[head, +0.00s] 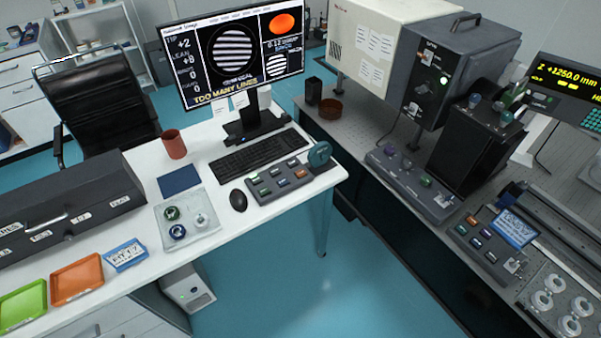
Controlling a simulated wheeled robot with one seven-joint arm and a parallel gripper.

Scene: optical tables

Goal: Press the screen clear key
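The monitor (235,57) stands on the white desk and shows a striped circle with the words "TOO MANY LINES". A dark keypad box (278,181) with several coloured keys lies on the desk in front of the keyboard. The key labels are too small to read, so I cannot tell which key is the screen clear key. My gripper is not in view.
The black keyboard (259,153), mouse (238,200) and a teal round object (320,154) surround the desk keypad. A knobbed panel (411,183) and tall black unit (473,150) stand on the optical table. Blue floor (330,285) is open between desk and table.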

